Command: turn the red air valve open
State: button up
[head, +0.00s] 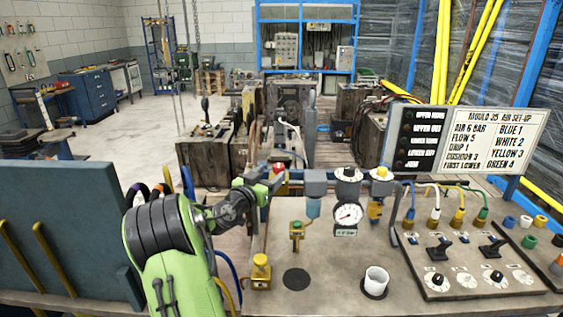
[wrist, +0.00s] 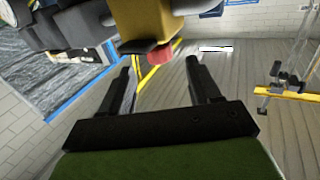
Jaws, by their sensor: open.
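The red air valve (head: 278,168) is a small red part at the left end of the air line behind the bench, partly hidden by my gripper (head: 272,181). In the wrist view a red knob (wrist: 161,54) sits under a yellow body (wrist: 143,25), with a dark piece beside it. My gripper (wrist: 158,64) is open, with its two black fingers apart. The red knob appears between and beyond the fingertips, and I see no contact. The valve's exact handle angle cannot be told.
The air line carries a pressure gauge (head: 348,215) and yellow-bodied fittings. A set-up sign (head: 465,138) stands right. A dark blue panel (head: 70,225) stands left.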

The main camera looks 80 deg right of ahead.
aim_at(281, 164)
jog(key=p+x, duration=0.1)
jog(key=x, duration=0.7)
jog(key=c, duration=1)
jog(key=shift+o, duration=0.2)
